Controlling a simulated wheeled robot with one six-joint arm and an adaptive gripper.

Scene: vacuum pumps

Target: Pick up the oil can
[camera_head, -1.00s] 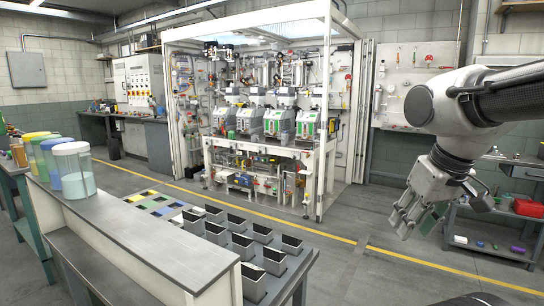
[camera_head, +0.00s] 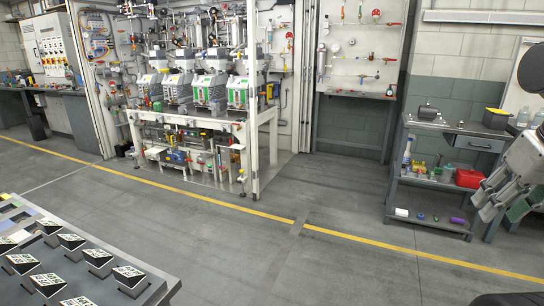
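My gripper (camera_head: 502,205) is at the right edge in the head view, partly cut off. Its fingers look spread, pointing down, with nothing seen between them. No oil can is clearly identifiable. A small dark grey metal object (camera_head: 427,112) on top of the workbench (camera_head: 455,129) at the right may be it, but it is too small to be sure. My gripper appears nearer the camera than the bench, to the right of that object.
A yellow-topped dark box (camera_head: 497,118) is on the bench top. A grey table with several angular holders (camera_head: 128,276) is front left. The middle floor is clear.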

